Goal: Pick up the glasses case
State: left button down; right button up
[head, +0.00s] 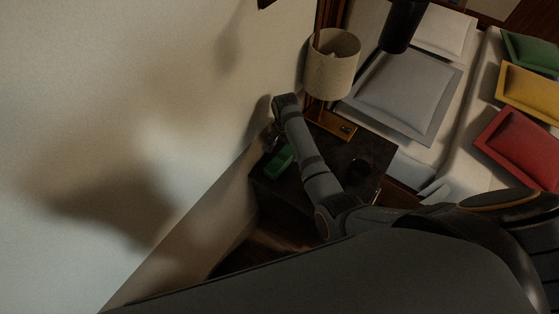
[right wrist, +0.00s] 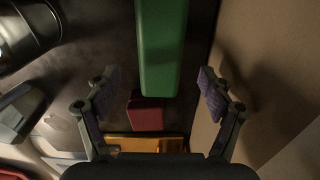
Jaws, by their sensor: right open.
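A long green case (head: 280,162), which looks like the glasses case, lies on the dark nightstand (head: 312,180) near the wall. In the right wrist view the green case (right wrist: 161,45) runs from the top edge to the middle. My right gripper (right wrist: 158,82) is open and empty, its fingers spread on either side of the case's near end. I cannot tell the height between them. In the head view the right gripper (head: 272,138) is small and partly hidden by its wrist, beside the case. My left gripper is not in view.
A small dark red box (right wrist: 147,112) lies close to the green case's near end. The table lamp (head: 332,68) has a gold base (head: 332,124) on the nightstand. A bare wall (head: 150,120) stands close on the left. The bed with pillows (head: 405,92) is on the right.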

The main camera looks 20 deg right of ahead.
aim_at(284, 155)
notch_tip(284, 155, down, 5)
jog(key=shift+f+b, duration=0.1)
jog(key=shift+b, duration=0.25)
jog(key=shift+c, duration=0.3)
jog(key=c, duration=1.2)
